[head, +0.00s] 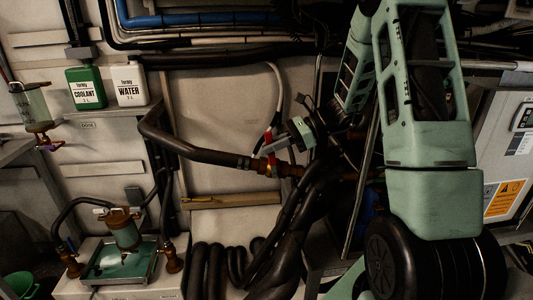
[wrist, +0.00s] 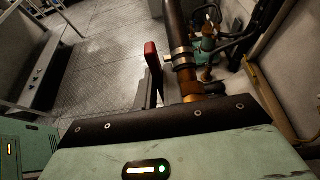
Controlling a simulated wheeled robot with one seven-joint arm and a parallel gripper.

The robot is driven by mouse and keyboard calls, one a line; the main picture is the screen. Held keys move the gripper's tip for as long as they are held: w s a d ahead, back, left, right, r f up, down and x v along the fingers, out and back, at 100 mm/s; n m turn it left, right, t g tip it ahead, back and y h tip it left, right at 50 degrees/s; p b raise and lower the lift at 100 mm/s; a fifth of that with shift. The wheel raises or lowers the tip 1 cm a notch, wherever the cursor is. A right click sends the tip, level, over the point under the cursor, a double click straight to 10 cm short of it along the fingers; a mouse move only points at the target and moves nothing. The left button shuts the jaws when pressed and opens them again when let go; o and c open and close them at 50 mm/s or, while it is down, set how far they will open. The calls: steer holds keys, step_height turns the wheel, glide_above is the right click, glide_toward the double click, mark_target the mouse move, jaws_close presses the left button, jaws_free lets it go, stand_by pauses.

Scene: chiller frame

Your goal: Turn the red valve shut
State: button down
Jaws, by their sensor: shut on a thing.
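The red valve (head: 268,133) is on the dark pipe in the middle of the head view. Its red lever stands up from the pipe, roughly across it in that view. My gripper (head: 271,146) reaches in from the right and is shut on the lever. In the wrist view the red lever (wrist: 151,54) sticks out past the grey fingers of my gripper (wrist: 149,88), beside the copper-brown pipe (wrist: 177,30). The fingers hide the middle of the lever, and my gripper's body hides its base.
A green coolant jug (head: 85,88) and a white water jug (head: 131,84) stand on a ledge at the left. Black hoses (head: 215,268) hang below the pipe. A pump in a tray (head: 117,262) is at lower left. A grey cabinet (head: 503,130) stands at the right.

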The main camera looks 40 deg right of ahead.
steer(key=shift+s+d+t+y, duration=0.25)
steer(key=shift+d+t+y, duration=0.05)
steer(key=shift+d+y, duration=0.1)
stand_by(0.3)
steer(key=c, duration=1.5)
jaws_free()
steer(key=shift+r, duration=0.1)
step_height(320, 180, up, 10)
steer(key=shift+f, duration=0.1)
